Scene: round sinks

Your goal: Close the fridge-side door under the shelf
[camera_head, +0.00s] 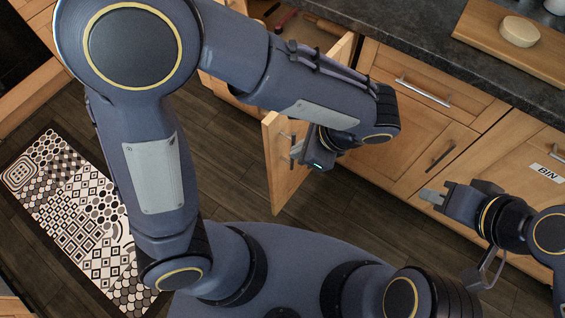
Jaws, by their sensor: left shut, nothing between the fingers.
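A light wooden cabinet door (285,187) stands swung open from the counter front, left of centre, with a metal handle on its face. My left gripper (296,150) is at the handle side of this door, close to the handle. It is shut with nothing held; whether it touches the door or handle I cannot tell. My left arm hides part of the cabinet opening and the door's hinge side. My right gripper (432,197) is in front of the lower cabinets at the right, apart from the open door; its jaw opening is unclear.
An open drawer (345,48) with utensils juts out above the open door, partly behind my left arm. Closed cabinets, one marked BIN (547,172), line the right. The dark countertop (420,45) holds a wooden board (480,27). A patterned mat (75,215) lies on the floor at left.

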